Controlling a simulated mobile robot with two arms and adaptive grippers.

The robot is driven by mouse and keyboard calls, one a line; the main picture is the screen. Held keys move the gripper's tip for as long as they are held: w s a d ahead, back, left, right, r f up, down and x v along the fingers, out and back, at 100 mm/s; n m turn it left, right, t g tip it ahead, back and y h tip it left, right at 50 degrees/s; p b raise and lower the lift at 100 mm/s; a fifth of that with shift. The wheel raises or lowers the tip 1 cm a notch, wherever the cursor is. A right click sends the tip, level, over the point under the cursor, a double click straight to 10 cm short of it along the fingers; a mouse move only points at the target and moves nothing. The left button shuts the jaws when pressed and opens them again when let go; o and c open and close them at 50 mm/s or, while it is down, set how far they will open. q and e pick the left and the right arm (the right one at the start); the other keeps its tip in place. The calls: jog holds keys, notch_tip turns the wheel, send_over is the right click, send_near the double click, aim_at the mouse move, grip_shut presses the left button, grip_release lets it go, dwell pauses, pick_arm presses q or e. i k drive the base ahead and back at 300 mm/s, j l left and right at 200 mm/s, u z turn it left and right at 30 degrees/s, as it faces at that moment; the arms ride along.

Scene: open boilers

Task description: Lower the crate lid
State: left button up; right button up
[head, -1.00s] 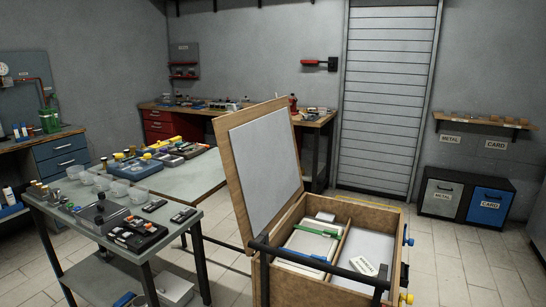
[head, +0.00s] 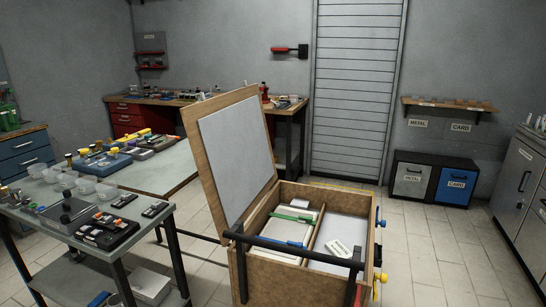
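The wooden crate (head: 272,273) stands in the lower middle of the head view, with its top open. Its lid (head: 181,130) is raised on the left side of the crate, tilted a little back past upright, with a pale panel (head: 236,150) on its inner face. Inside, a divider splits the crate into two compartments. The left one holds a green item (head: 291,218) and a blue item (head: 290,244) on white material; the right one holds a white label card (head: 340,249). A black bar runs across the crate's near side. Neither of my grippers shows.
A grey table (head: 150,208) with cups and tools stands left of the crate, and a long worktable (head: 165,174) runs behind it. Metal and card bins (head: 430,182) stand at the back right. The tiled floor right of the crate is clear.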

aim_at(228, 134)
jog(key=i+j+z, duration=0.15)
jog(key=j+z, duration=0.3)
jog(key=j, duration=0.35)
jog(key=j+z, duration=0.4)
jog(key=j, duration=0.45)
jog(key=j+z, duration=0.15)
jog(key=j, duration=2.2)
